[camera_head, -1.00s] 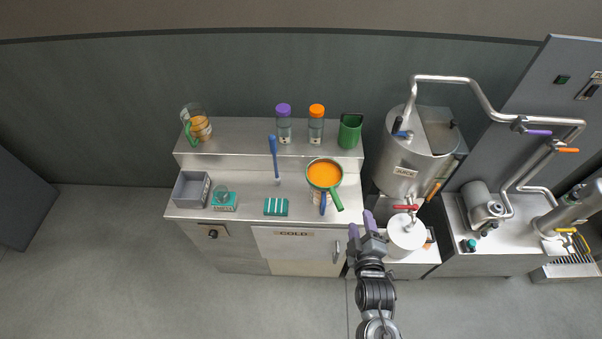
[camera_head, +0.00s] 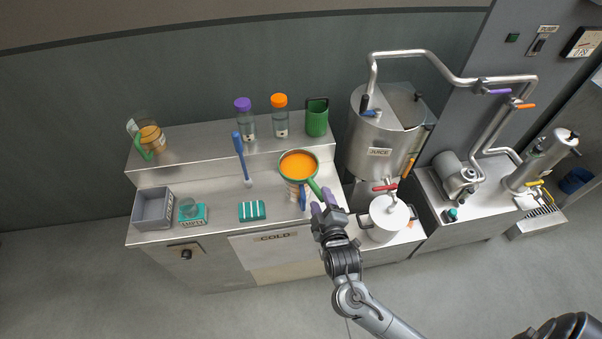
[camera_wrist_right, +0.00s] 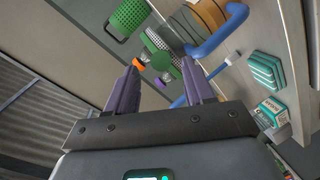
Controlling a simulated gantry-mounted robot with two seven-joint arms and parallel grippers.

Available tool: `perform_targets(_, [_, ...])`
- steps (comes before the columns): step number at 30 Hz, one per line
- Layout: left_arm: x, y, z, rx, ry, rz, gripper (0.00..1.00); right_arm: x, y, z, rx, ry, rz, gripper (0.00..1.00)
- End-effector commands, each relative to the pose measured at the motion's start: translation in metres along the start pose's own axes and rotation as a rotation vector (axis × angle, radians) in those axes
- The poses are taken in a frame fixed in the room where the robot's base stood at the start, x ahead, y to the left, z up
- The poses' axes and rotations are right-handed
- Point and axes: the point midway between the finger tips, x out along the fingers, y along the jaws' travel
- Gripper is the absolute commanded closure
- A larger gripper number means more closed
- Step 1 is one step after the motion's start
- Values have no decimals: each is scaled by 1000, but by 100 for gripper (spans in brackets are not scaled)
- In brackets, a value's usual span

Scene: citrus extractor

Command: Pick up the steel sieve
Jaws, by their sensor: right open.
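The sieve (camera_head: 299,164) has a green rim and a green handle and shows orange inside. It sits on top of a jug with a blue handle (camera_head: 303,198) at the counter's front right. Its handle slants down right toward my right gripper (camera_head: 322,203). The gripper is open and empty, with purple fingers close to the handle's end. In the right wrist view, the green handle (camera_wrist_right: 155,46) shows beyond and between the fingertips, apart from them. The sieve's mesh (camera_wrist_right: 183,24) is partly hidden there. My left gripper is out of view.
A white pot (camera_head: 388,216) stands right of the gripper. A blue brush (camera_head: 240,153), a teal striped block (camera_head: 252,211) and a grey bin (camera_head: 153,208) are on the counter. Jars with purple (camera_head: 243,104) and orange (camera_head: 280,100) lids and a green cup (camera_head: 317,120) stand on the shelf behind.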

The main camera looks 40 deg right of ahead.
Motion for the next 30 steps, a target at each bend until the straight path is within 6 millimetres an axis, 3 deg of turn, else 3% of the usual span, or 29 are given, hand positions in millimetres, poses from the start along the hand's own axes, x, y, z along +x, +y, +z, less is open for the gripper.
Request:
perform_targets(7, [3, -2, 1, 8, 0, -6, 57, 14, -1, 1, -1, 0, 1, 47])
perform_targets(17, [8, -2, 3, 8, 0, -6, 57, 53, -3, 1, 0, 0, 0, 47])
perform_targets(26, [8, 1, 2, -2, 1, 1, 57, 58, -3, 1, 0, 0, -2, 47])
perform_targets(30, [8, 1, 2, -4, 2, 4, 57, 57, -3, 1, 0, 0, -2, 64])
